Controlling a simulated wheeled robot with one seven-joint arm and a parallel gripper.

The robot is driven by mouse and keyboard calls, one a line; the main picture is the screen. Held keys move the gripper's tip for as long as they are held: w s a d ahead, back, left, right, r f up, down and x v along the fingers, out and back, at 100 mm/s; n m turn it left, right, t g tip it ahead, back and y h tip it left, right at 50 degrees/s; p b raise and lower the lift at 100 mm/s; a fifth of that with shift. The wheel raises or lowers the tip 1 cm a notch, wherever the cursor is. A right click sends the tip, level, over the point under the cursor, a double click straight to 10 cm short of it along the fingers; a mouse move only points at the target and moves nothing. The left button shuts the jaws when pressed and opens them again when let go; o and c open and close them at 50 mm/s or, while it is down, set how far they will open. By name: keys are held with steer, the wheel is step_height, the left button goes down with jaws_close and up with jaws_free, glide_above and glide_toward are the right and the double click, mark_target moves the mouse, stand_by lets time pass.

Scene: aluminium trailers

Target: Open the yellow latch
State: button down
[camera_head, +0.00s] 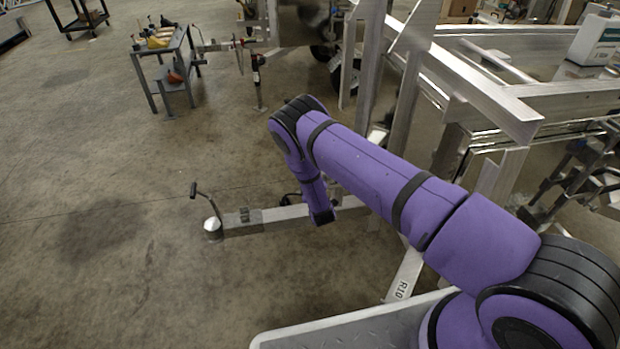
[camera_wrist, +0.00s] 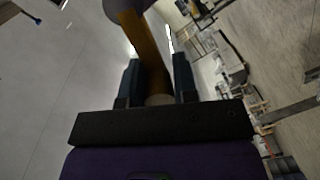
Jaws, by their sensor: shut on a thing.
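In the wrist view, a brownish-yellow bar, which looks like the yellow latch (camera_wrist: 150,45), runs up between the two dark fingers of my gripper (camera_wrist: 157,65). The fingers are shut on it. Its upper end meets a dark rounded part (camera_wrist: 124,8). In the head view, my purple arm reaches left and bends down at the trailer tongue (camera_head: 270,214). The arm hides most of the grip there, and I cannot make out the yellow latch in that view.
The trailer frame (camera_head: 480,85) with metal uprights stands at the right. A coupler with a crank handle (camera_head: 207,205) is at the tongue's left end. A small grey table (camera_head: 165,75) with items stands at the back left. The concrete floor at left is clear.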

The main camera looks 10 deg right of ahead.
steer(key=shift+s+a+f, duration=0.15)
steer(key=shift+s+f, duration=0.05)
steer(key=shift+f, duration=0.05)
steer(key=c, duration=1.1)
jaws_free()
steer(key=shift+o, duration=1)
steer(key=shift+w+r, duration=0.1)
steer(key=s, duration=1)
steer(key=shift+s+d+r, duration=0.2)
steer(key=shift+s+r, duration=0.1)
steer(key=shift+s, duration=0.1)
